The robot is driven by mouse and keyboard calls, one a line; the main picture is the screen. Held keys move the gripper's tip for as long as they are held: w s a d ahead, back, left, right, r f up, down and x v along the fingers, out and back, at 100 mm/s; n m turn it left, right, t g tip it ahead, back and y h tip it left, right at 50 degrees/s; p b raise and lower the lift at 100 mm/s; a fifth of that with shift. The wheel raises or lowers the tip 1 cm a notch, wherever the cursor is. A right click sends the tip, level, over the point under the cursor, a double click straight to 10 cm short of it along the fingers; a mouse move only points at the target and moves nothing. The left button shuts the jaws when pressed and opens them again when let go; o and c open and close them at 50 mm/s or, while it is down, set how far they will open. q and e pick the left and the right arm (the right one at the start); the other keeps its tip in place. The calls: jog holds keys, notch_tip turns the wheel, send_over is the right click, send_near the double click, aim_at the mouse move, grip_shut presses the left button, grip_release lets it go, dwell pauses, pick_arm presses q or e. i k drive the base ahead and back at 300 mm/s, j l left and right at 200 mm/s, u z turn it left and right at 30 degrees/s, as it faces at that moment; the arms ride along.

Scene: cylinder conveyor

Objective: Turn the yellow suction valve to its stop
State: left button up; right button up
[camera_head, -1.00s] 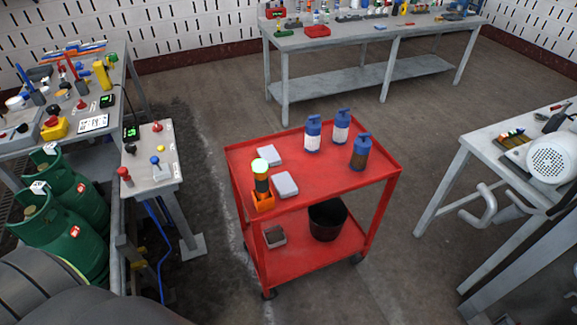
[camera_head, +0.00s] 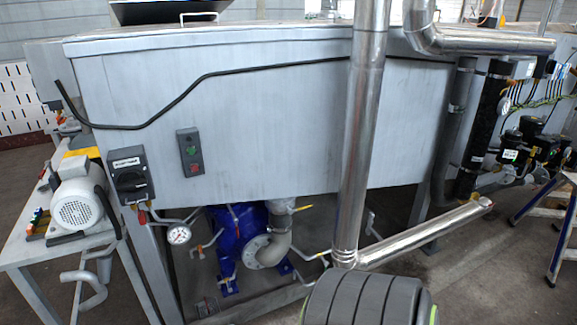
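Small yellow levers show on the pipework under the large grey tank. One yellow lever (camera_head: 321,254) is beside the silver pipe, right of the blue pump (camera_head: 228,238). Another yellow lever (camera_head: 302,208) is higher up, near the elbow pipe (camera_head: 277,245). I cannot tell which one is the suction valve, nor how far either is turned. Neither of my grippers is in view.
The grey tank (camera_head: 240,110) fills the middle, with a vertical silver pipe (camera_head: 358,130) in front. A switch box (camera_head: 131,176) and gauge (camera_head: 178,234) are at its left. A bench with a motor (camera_head: 80,200) stands left, a blue ladder (camera_head: 562,235) right.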

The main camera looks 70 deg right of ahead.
aim_at(290, 211)
jog(key=l+z, duration=0.35)
jog(key=i+l+z, duration=0.1)
jog(key=l+z, duration=0.25)
jog(key=i+l+z, duration=0.15)
jog(key=z, duration=0.2)
jog(key=i+l, duration=0.2)
jog(key=l, duration=0.25)
jog(key=i+l+z, duration=0.1)
jog(key=i+l, duration=0.15)
jog(key=l, duration=0.2)
jog(key=i+l+z, duration=0.1)
jog(key=l, duration=0.3)
jog(key=i+l, duration=0.35)
jog(key=i+l+z, duration=0.1)
jog(key=i+l, duration=0.15)
jog(key=l, duration=0.25)
